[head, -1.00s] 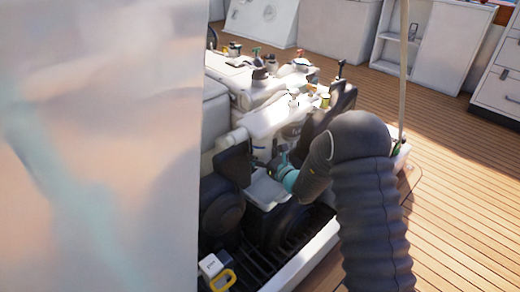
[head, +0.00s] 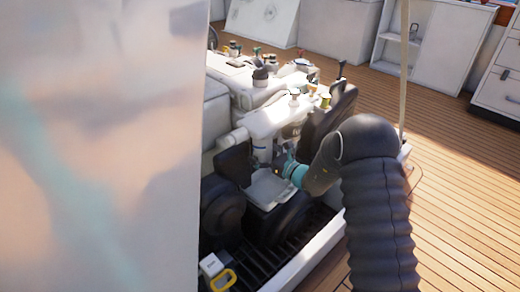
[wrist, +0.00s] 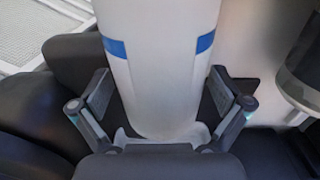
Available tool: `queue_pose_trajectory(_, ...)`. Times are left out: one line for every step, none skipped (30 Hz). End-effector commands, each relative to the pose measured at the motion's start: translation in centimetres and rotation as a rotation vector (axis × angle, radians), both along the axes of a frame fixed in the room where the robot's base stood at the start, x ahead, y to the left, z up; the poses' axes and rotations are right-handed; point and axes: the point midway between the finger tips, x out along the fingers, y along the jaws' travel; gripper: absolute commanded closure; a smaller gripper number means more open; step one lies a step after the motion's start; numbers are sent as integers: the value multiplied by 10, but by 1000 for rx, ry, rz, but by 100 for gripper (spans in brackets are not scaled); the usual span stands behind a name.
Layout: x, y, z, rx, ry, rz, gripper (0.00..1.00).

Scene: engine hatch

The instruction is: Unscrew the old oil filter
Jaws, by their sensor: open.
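The old oil filter (wrist: 165,60), a white cylinder with a blue band, stands between the spread fingers of my gripper (wrist: 160,92) in the wrist view. Its rounded lower end shows, and its top runs out of the picture. A gap shows between the filter and each finger, so the gripper is open around it and not clamped. In the head view the filter (head: 262,148) is small on the side of the white engine (head: 268,117). My gripper (head: 279,165) is close to it there, partly hidden by my wrist.
A pale flat tray-like part (head: 268,188) lies below the gripper, among dark rounded engine parts (head: 222,208). A white block and a yellow ring-shaped handle (head: 224,280) are at the lower left. Wooden deck (head: 460,180) lies open at the right. A large pale blurred surface blocks the left side.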

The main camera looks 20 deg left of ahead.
Motion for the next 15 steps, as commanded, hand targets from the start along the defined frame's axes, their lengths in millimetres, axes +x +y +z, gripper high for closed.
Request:
queue_pose_trajectory(1, 0, 0, 0, -1, 21, 0)
queue_pose_trajectory(1, 0, 0, 0, -1, 34, 0)
queue_pose_trajectory(1, 0, 0, 0, 0, 45, 0)
queue_pose_trajectory(0, 0, 0, -1, 0, 51, 0)
queue_pose_trajectory(0, 0, -1, -1, 0, 57, 0)
queue_pose_trajectory(0, 0, 0, 0, 0, 65, 0)
queue_pose_trajectory(1, 0, 0, 0, -1, 75, 0)
queue_pose_trajectory(1, 0, 0, 1, -1, 88, 0)
queue_pose_trajectory(1, 0, 0, 1, -3, 111, 0)
queue_pose_trajectory(2, 0, 0, 2, -3, 131, 0)
queue_pose_trajectory(2, 0, 0, 1, -2, 152, 0)
queue_pose_trajectory(2, -1, -1, -1, -1, 180, 0)
queue_pose_trajectory(2, -1, -1, 0, -2, 203, 0)
queue_pose_trajectory(2, 0, 0, 1, -3, 224, 0)
queue_pose_trajectory(2, 0, 0, 1, -3, 248, 0)
